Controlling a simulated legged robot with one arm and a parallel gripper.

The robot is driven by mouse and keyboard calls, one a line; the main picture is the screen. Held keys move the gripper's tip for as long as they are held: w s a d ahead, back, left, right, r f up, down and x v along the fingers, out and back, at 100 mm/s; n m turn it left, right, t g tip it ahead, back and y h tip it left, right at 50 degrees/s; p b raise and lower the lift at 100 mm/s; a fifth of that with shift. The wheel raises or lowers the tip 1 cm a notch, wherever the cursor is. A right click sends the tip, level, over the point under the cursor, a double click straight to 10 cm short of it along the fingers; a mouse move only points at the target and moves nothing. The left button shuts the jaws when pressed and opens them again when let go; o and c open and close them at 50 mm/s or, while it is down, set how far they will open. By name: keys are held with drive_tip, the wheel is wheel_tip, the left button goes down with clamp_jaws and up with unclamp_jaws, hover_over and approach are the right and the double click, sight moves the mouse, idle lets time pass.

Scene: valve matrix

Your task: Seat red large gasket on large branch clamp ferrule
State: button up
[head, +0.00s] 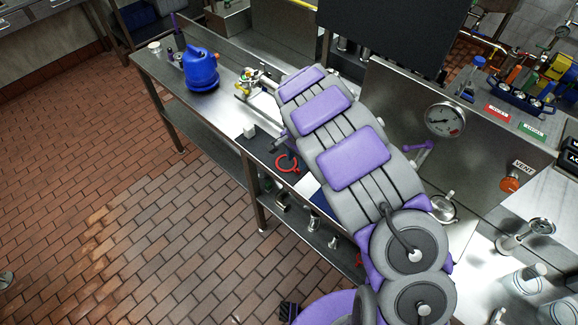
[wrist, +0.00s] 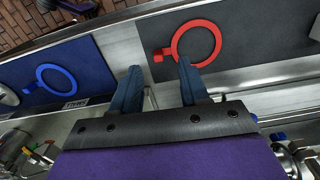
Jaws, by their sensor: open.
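The red large gasket (wrist: 217,43) is a red ring with a small square tab on its left side. It lies flat on a dark grey mat (wrist: 262,30) in the wrist view, and it also shows in the head view (head: 286,170). My gripper (wrist: 158,75) is open and empty, with its two blue-grey fingers pointing toward the bench edge. The right fingertip is close to the ring's lower left in the picture; I cannot tell the height between them. The large branch clamp ferrule is not clearly identifiable; my arm hides part of the bench in the head view.
A blue ring (wrist: 58,66) lies on a blue mat (wrist: 90,52) to the left in the wrist view. A blue jug (head: 201,72) stands on the far bench. A panel with a gauge (head: 445,120) rises right of my arm. The brick floor left of the bench is clear.

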sight(297, 171)
drive_tip(key=f, duration=0.3)
drive_tip(key=f+b, duration=0.1)
drive_tip(key=f, duration=0.1)
drive_tip(key=shift+w+d+f, duration=0.15)
drive_tip(key=shift+d, duration=0.15)
clamp_jaws()
